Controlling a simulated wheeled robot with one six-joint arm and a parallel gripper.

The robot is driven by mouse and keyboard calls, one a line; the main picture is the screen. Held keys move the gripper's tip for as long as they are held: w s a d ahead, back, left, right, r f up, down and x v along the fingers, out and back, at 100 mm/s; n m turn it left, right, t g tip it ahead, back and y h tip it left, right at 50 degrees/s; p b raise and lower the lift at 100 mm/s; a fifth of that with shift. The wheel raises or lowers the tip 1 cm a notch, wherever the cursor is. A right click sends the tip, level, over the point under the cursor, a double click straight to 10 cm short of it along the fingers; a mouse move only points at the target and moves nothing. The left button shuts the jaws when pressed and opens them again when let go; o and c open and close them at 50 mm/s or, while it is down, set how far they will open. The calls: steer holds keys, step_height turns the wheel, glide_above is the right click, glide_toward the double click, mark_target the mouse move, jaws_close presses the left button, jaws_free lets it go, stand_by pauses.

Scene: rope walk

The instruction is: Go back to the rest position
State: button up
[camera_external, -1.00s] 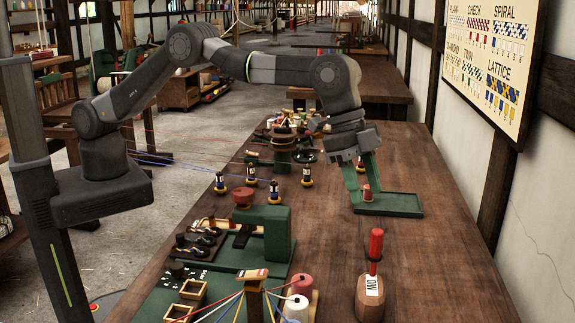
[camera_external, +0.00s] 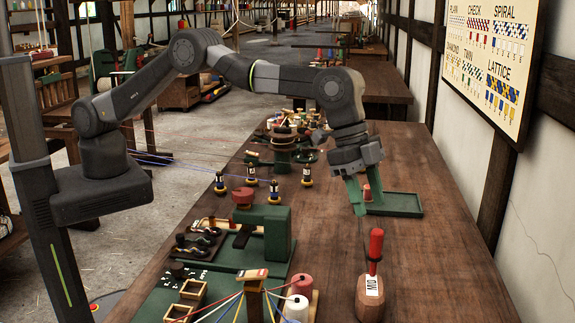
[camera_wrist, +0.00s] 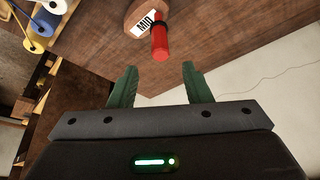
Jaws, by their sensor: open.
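My gripper (camera_external: 365,206) has two green fingers. It hangs over the bench at the near left end of the green tray (camera_external: 404,211). In the wrist view the fingers stand apart with nothing between them, so my gripper (camera_wrist: 158,68) is open and empty. A small red peg (camera_external: 367,192) shows between and behind the fingers in the outside view. It seems to stand at the tray's left end, and its lower part is hidden.
A wooden block with a red handle and a "MID" tag (camera_external: 369,292) stands nearer the camera; its red handle (camera_wrist: 160,42) shows ahead of the fingers. Several small spools (camera_external: 251,176) and a green machine (camera_external: 277,232) are left. The bench's right side is mostly clear.

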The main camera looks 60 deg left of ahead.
mark_target(375, 231)
steer(key=p+x, duration=0.1)
steer(key=x, duration=0.6)
steer(key=shift+f, duration=0.35)
steer(key=shift+r+p, duration=0.15)
steer(key=shift+p, duration=0.15)
steer(key=shift+r, duration=0.1)
